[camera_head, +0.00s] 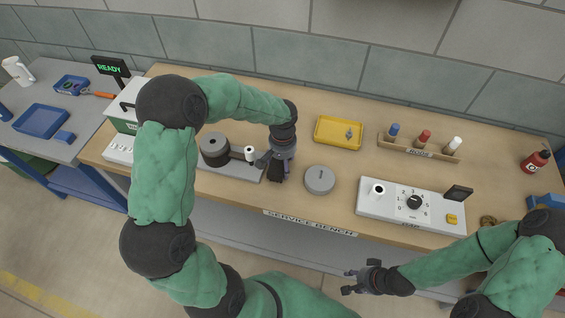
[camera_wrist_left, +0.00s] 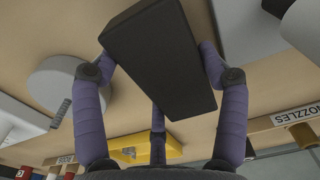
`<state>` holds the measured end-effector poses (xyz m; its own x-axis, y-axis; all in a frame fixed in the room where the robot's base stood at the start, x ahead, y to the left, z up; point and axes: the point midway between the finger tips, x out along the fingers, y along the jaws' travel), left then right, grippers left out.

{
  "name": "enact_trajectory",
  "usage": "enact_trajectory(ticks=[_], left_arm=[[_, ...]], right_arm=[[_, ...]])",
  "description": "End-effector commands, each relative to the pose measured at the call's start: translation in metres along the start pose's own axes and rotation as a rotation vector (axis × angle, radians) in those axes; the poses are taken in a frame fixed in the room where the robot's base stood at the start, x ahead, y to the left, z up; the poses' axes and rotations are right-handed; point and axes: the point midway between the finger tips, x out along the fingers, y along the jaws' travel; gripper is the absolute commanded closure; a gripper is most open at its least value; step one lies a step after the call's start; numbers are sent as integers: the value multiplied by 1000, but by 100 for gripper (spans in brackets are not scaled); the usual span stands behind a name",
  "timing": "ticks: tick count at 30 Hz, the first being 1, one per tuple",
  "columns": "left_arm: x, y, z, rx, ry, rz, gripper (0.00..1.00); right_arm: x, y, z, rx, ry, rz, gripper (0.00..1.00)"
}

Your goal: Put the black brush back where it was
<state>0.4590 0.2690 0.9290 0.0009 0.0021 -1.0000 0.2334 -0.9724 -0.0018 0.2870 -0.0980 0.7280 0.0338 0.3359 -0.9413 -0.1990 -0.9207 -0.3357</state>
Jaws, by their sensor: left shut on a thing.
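The black brush (camera_wrist_left: 160,55) is a dark rectangular block held between the purple fingers in the left wrist view. In the head view its dark end (camera_head: 275,173) shows below my left gripper (camera_head: 277,164). My left gripper is shut on it, over the bench between the grey fixture (camera_head: 236,168) and a round grey lid (camera_head: 319,180). I cannot tell whether the brush touches the bench. My right gripper (camera_head: 349,282) is open and empty, in front of the bench's front edge.
A yellow tray (camera_head: 338,144) with a small metal part lies behind the lid. A white dial panel (camera_head: 387,209) sits at the front right. A red bottle (camera_head: 535,161) stands far right. Bare wood surrounds the lid.

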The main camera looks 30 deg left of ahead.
Motion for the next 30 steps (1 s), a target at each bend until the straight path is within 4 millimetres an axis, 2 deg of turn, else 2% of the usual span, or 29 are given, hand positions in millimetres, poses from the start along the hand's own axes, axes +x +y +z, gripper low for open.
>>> enact_trajectory(ticks=[1,2,3,4,18,23,30], left_arm=[[3,0,0,0,0,0,57],[2,0,0,0,-1,0,21],[2,0,0,0,0,0,9],[2,0,0,0,-1,0,3],[-3,0,0,0,0,0,3],[-27,0,-1,-1,4,0,3],[-76,0,-1,0,3,0,3]], right_arm=[[2,1,0,0,0,0,60],[2,1,0,0,0,0,60],[1,0,0,0,0,0,60],[1,0,0,0,0,0,60],[-3,-1,0,0,0,0,60],[-7,-2,0,0,0,0,60],[-17,-6,1,0,0,0,60]])
